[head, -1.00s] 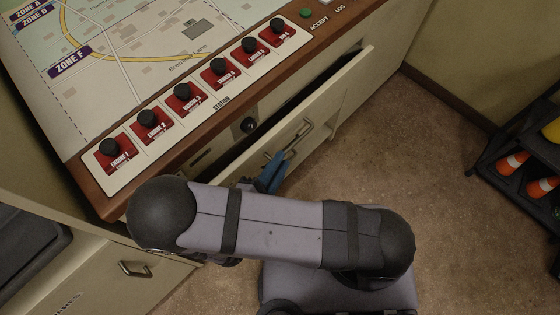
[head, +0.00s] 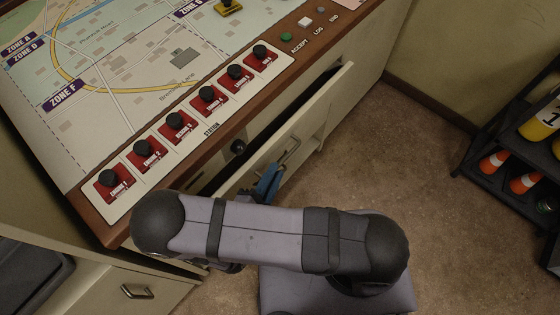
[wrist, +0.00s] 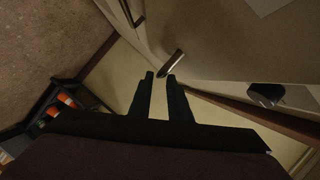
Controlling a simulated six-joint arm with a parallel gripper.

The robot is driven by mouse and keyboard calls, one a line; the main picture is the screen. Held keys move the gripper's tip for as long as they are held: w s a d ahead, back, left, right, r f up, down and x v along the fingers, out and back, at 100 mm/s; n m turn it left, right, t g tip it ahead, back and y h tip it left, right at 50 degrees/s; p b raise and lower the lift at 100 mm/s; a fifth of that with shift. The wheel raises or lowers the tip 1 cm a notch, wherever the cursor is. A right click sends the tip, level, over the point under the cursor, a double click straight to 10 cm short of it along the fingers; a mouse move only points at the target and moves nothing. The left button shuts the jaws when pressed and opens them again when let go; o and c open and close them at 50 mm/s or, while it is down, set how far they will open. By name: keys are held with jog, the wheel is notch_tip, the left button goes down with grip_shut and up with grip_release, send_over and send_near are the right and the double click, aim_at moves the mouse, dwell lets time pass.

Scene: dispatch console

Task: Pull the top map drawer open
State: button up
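The top map drawer (head: 307,116) is partly open, with a dark gap between its front and the console face. Its metal handle (head: 290,148) stands out from the drawer front. My gripper (head: 273,171) is at the handle's lower end in the head view, and my arm crosses below it. In the wrist view, my gripper (wrist: 160,76) shows two dark fingers with a gap between their tips. A short metal piece (wrist: 173,64) lies just beyond the right fingertip. I see nothing clearly clasped, and the exact contact with the handle is hidden.
The console top carries a map and a row of red switches (head: 176,125) along its wooden edge. A black knob (head: 238,147) is behind the drawer front. Another drawer handle (head: 137,292) is at lower left. A dark rack with cones (head: 492,162) stands right, with clear floor between.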

aim_at(280, 162)
jog(key=shift+x, duration=2.45)
grip_shut()
